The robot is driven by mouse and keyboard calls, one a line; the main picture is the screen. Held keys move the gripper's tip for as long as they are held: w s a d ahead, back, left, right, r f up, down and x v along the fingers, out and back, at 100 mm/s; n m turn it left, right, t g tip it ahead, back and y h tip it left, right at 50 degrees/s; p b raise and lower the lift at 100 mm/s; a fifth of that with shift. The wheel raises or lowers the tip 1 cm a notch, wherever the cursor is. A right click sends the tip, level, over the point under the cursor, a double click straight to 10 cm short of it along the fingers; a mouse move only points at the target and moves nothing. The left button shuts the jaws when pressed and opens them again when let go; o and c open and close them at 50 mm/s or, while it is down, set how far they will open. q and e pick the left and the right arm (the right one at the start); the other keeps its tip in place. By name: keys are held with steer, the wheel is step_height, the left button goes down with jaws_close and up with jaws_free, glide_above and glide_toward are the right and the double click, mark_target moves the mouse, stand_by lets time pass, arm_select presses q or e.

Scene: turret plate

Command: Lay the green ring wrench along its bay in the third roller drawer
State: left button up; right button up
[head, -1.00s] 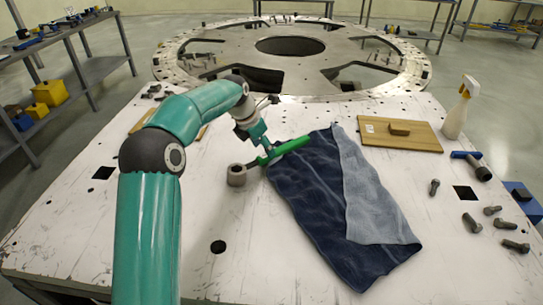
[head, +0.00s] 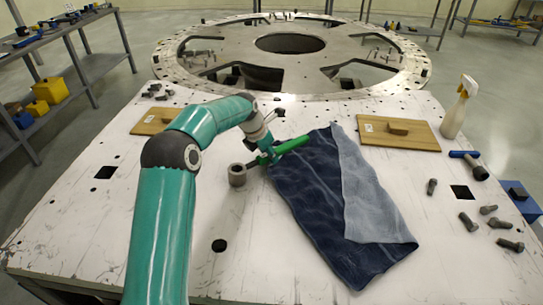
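The green ring wrench (head: 292,144) lies at the upper left corner of a dark blue cloth (head: 318,210). Its green handle rests over the cloth, and its dark end points left towards a grey metal collar (head: 237,175). My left gripper (head: 265,155) is at the left part of the green handle, coming down from above. Its fingers are small and blend with the green, so I cannot tell whether they are closed on it. My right gripper is not in view. No open roller drawer or bay can be made out.
A wooden board with a block handle (head: 400,133) lies behind the cloth, and another (head: 152,122) lies at left. A spray bottle (head: 459,108), a blue-handled tool (head: 470,163) and several bolts (head: 468,222) are at right. The slotted turret ring (head: 345,85) fills the back.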

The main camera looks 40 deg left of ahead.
arm_select(q)
jaws_close()
steer(key=shift+r, duration=0.1)
steer(key=shift+r, duration=0.1)
